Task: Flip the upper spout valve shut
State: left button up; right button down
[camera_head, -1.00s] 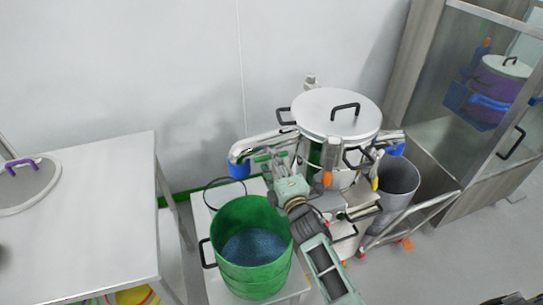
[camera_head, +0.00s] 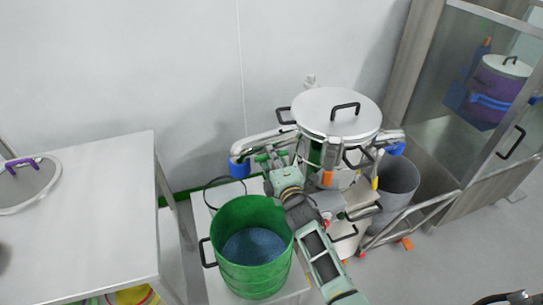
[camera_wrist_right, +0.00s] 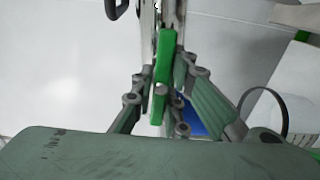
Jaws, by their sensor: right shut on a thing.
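The granulator vessel (camera_head: 336,118) is a steel pot with a lid and black handles. A steel spout pipe (camera_head: 262,140) with a blue end (camera_head: 239,169) reaches out on its left. My right gripper (camera_head: 272,157) is beside this spout, under the pipe. In the right wrist view a green valve lever (camera_wrist_right: 166,58) stands between the fingers of my right gripper (camera_wrist_right: 168,78), which are shut on it. The fingers hide part of the lever, and its exact angle to the pipe is hard to tell. My left gripper is not in view.
A green bucket (camera_head: 228,240) with blue granules stands on a low white stand just below my right arm. A grey bin (camera_head: 398,188) is right of the vessel. A white table (camera_head: 90,220) is at left, a glass-fronted cabinet (camera_head: 440,120) at right.

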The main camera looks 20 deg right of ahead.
jog(key=shift+m, duration=0.3)
jog(key=m, duration=0.4)
jog(key=m+p, duration=0.1)
jog(key=m, duration=0.4)
jog(key=shift+f, duration=0.1)
jog(key=m, duration=0.4)
jog(key=shift+m+p, duration=0.4)
jog(key=shift+m, duration=1.7)
jog(key=c, duration=1.7)
grip_release()
